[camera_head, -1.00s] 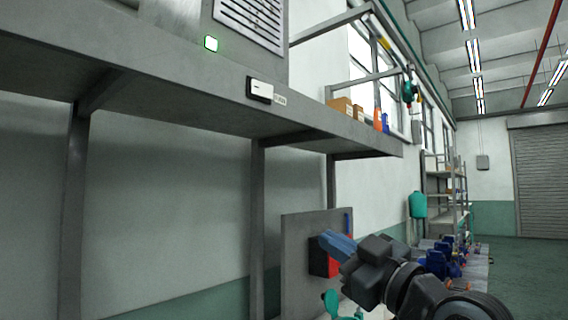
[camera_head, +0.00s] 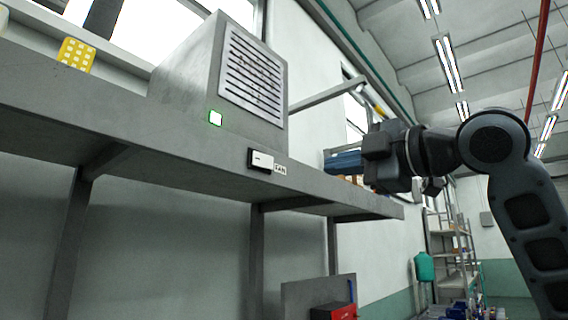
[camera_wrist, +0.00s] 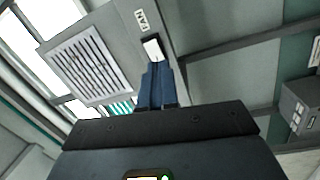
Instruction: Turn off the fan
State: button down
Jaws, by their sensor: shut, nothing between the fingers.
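The fan is a grey box with a slatted grille (camera_head: 253,78) standing on a grey shelf. A small square lamp (camera_head: 215,118) on its lower front glows green. A white rocker switch (camera_head: 261,160) in a dark frame sits on the shelf's front edge below the fan, beside a small label (camera_head: 280,169) that seems to read FAN. My gripper (camera_head: 328,162) is shut and empty, to the right of the switch and apart from it in the head view. In the wrist view the blue fingers (camera_wrist: 156,70) point toward the switch (camera_wrist: 152,49); the gap cannot be judged. The grille (camera_wrist: 88,67) shows left of the fingers.
The shelf's front edge (camera_head: 130,152) runs across the view, on grey posts. A yellow perforated item (camera_head: 76,54) stands at the left on the shelf. A red box (camera_head: 333,312) and a grey panel are below. The space before the shelf is clear.

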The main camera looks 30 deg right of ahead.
aim_at(273, 167)
jog(key=shift+s+a+r+n+g+h, duration=0.1)
jog(key=shift+s+a+r+n+h, duration=0.15)
jog(key=shift+r, duration=0.3)
jog(key=shift+s+a+r+n+g+h, duration=0.1)
jog(key=shift+s+r+n+h, duration=0.05)
jog(key=shift+s+r+n, duration=0.3)
jog(key=shift+s+a+r+n+g+h, duration=0.1)
jog(key=shift+s+r+n+h, duration=0.15)
jog(key=shift+r, duration=0.35)
jog(key=p+x, duration=0.3)
jog(key=x, duration=1.1)
jog(key=shift+f, duration=0.1)
jog(key=shift+w+n+y+p, duration=0.25)
jog(key=shift+y+p, duration=0.1)
jog(key=shift+p, duration=0.1)
